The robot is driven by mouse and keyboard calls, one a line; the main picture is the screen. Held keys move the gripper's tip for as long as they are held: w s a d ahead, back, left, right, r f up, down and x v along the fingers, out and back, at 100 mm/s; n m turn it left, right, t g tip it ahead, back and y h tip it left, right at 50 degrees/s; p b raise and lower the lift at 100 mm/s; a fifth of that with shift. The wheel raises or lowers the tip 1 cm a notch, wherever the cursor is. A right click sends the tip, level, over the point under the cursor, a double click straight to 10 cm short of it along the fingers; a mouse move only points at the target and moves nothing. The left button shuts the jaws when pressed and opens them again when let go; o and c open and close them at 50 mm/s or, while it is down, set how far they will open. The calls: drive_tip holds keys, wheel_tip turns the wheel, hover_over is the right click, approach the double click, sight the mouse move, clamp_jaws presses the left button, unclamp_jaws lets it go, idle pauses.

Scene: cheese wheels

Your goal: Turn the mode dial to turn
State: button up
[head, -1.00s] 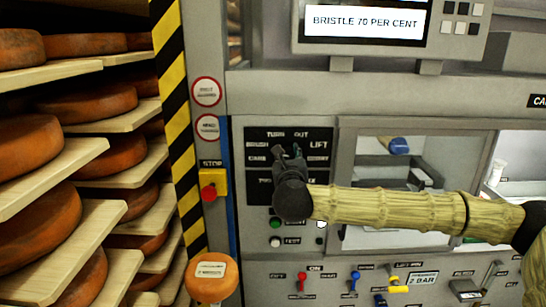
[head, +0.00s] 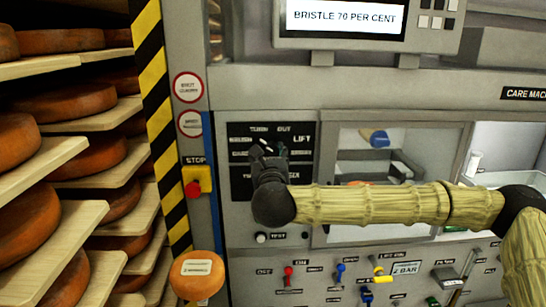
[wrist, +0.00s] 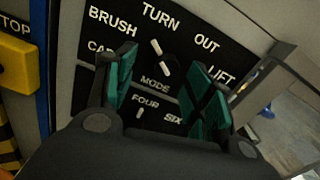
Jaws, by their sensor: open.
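The mode dial (wrist: 161,57) is on a black panel in the wrist view, with labels CARE, BRUSH, TURN, OUT and LIFT arced around it and MODE below. Its white mark leans up and to the left, roughly between BRUSH and TURN; the exact setting is hard to tell. My gripper (wrist: 163,66) is open, with one green-padded finger on each side of the dial. I cannot tell whether either finger touches it. In the head view my gripper (head: 268,150) is in front of the black panel (head: 302,160) and hides the dial.
A lower black panel with FOUR and SIX (wrist: 173,118) lies under the dial. A yellow stop box with a red button (head: 194,188) is to the left, beside a striped post (head: 158,110). Several levers (head: 341,272) are below. Shelves of cheese wheels (head: 80,103) stand at far left.

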drive_tip(key=shift+s+d+f, duration=0.1)
drive_tip(key=shift+s+d, duration=0.15)
drive_tip(key=shift+d, duration=0.25)
drive_tip(key=shift+s+d+f, duration=0.1)
drive_tip(key=shift+s+d, duration=0.15)
drive_tip(key=shift+d, duration=0.25)
drive_tip(key=s+b, duration=0.1)
drive_tip(key=s, duration=0.6)
drive_tip(key=shift+s+a, duration=0.25)
drive_tip(key=shift+a, duration=0.15)
drive_tip(key=shift+s+r+b, duration=0.1)
drive_tip(key=shift+r+b, duration=0.05)
drive_tip(key=shift+b, duration=0.25)
drive_tip(key=s, duration=0.7)
drive_tip(key=shift+s, duration=0.2)
